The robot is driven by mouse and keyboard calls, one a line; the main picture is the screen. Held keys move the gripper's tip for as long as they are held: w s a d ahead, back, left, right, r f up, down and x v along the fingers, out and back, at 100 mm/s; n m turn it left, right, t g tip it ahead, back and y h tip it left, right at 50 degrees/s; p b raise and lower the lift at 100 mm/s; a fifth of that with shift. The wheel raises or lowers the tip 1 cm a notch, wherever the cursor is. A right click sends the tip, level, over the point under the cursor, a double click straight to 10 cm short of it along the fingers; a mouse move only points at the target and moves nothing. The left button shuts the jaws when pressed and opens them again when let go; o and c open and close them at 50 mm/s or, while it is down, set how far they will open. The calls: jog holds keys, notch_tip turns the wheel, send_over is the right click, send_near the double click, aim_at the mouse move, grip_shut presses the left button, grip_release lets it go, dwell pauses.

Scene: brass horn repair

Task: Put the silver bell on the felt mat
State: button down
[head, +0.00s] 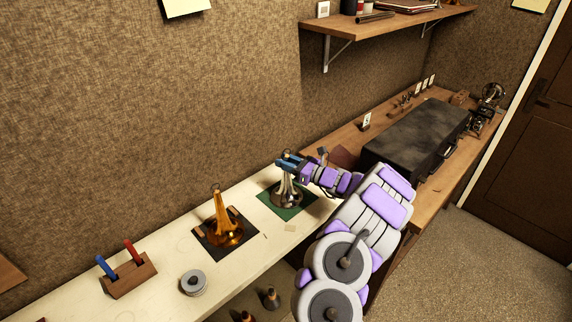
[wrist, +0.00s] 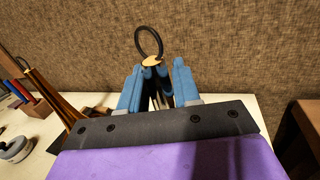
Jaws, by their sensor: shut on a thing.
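The silver bell (head: 289,192) is upright over the green felt mat (head: 291,214) on the white bench, with its wide end down. It appears to rest on the mat, though a small gap under its rim cannot be ruled out. My gripper (head: 286,161) is shut on the narrow top of the bell, coming from the right. In the wrist view, the blue fingers (wrist: 158,78) close around the bell's stem, and a gold disc and a dark ring (wrist: 149,42) stand just beyond them. Most of the bell is hidden there.
An amber brass bell (head: 224,229) stands on a dark mat to the left. Further left are a grey round tin (head: 194,282) and a wooden block (head: 130,277) with blue and red handles. A large black case (head: 415,137) lies on the wooden bench behind my arm. A shelf (head: 385,30) hangs above.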

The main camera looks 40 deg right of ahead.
jog(key=shift+s+d, duration=0.1)
jog(key=c, duration=0.8)
grip_release()
